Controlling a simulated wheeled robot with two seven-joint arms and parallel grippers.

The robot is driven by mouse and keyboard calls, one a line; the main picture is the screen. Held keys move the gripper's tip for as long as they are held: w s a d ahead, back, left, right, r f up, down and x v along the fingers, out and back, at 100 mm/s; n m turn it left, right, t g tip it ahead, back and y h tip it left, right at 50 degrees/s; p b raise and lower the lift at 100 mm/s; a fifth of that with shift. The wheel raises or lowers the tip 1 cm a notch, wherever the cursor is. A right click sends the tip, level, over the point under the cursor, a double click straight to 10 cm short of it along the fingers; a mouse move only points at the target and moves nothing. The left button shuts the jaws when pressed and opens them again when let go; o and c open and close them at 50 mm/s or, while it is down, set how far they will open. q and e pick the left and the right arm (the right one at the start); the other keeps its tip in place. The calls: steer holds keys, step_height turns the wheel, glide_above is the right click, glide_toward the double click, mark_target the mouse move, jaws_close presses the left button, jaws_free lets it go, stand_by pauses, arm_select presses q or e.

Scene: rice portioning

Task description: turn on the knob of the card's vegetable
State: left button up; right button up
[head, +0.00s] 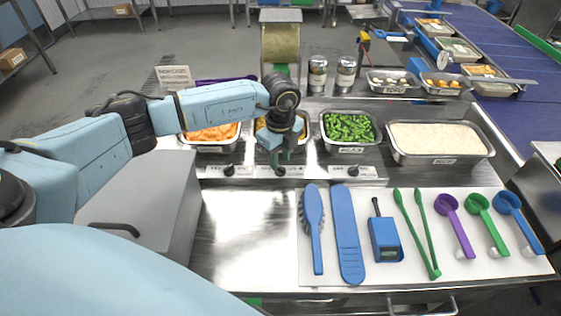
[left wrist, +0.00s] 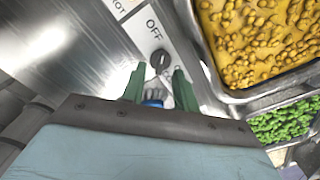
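A white card (head: 172,77) stands behind the pans at the left; its words are too small to read. Three knobs sit on the front panel: left knob (head: 229,170), middle knob (head: 280,171) and right knob (head: 332,171). They front pans of orange pieces (head: 210,134), yellow pieces (head: 260,124) and green pieces (head: 348,128). My left gripper (head: 281,154) is above the middle knob, fingers pointing down. In the left wrist view its green fingers (left wrist: 160,82) are open, with the dark knob (left wrist: 160,61) just beyond and between the tips, beside "OFF". My right gripper is out of view.
A large rice pan (head: 440,160) stands right of the green pan. Two shakers (head: 331,74) and a dispenser stand behind. The steel counter (head: 240,220) left of the mat is clear.

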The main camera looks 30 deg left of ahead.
mark_target(280, 170)
arm_select(q)
steer(key=shift+f, duration=1.15)
steer(key=shift+c, duration=0.8)
jaws_close()
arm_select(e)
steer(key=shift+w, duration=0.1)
